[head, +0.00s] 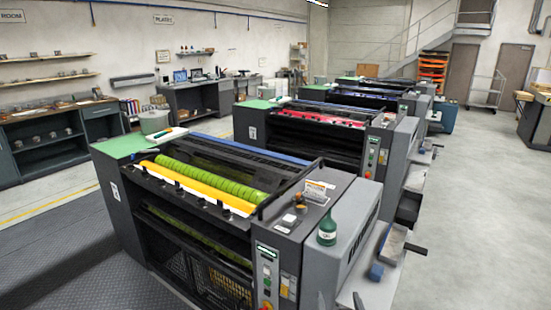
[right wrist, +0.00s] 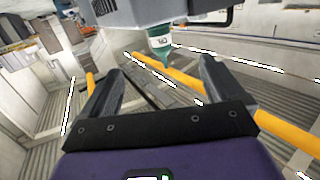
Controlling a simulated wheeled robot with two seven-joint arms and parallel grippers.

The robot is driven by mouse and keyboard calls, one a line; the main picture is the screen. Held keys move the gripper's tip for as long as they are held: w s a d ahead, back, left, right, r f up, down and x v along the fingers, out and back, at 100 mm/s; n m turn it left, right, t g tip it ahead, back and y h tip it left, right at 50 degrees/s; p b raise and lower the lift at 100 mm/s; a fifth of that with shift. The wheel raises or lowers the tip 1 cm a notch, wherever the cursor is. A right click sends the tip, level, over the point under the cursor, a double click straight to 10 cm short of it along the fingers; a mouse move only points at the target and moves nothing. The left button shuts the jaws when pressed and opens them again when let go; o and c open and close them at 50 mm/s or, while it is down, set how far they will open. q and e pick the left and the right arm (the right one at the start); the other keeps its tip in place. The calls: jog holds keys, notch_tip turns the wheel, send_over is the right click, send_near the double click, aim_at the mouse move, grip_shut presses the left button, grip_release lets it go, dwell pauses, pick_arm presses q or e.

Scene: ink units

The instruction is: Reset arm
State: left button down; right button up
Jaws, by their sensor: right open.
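My right gripper (right wrist: 160,70) shows in the right wrist view with its two dark fingers apart and nothing between them. In the head view only a small part of it (head: 341,302) seems to show at the bottom edge, right of the front press. A green bottle with a white label (head: 327,228) stands upright on the front press's grey side housing. It also shows in the right wrist view (right wrist: 159,44), beyond the fingertips and apart from them. My left gripper is not in view.
The front press (head: 340,205) has a green roller (head: 210,178) and a yellow strip (head: 195,187). A blue block (head: 376,271) lies on its right-hand ledge. More presses stand behind it. The pale floor (head: 475,210) at the right is clear.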

jog(key=s+a+f+m+g+y, duration=0.1)
jog(key=s+f+g, duration=0.35)
jog(key=f, duration=0.65)
jog(key=s+a+f+g+y, duration=0.1)
jog(key=s+f+g, duration=0.35)
jog(key=f, duration=0.65)
jog(key=s+a+f+g+y, duration=0.1)
jog(key=s+a+f+g, duration=0.1)
jog(key=s, duration=0.5)
jog(key=s+a+f+m+g+y, duration=0.1)
jog(key=s+a+f+g, duration=0.2)
jog(key=s+f+g, duration=0.2)
jog(key=s+f, duration=0.1)
jog(key=s, duration=0.2)
jog(key=shift+f+g, duration=0.3)
jog(key=shift+f, duration=0.1)
jog(key=shift+a, duration=0.1)
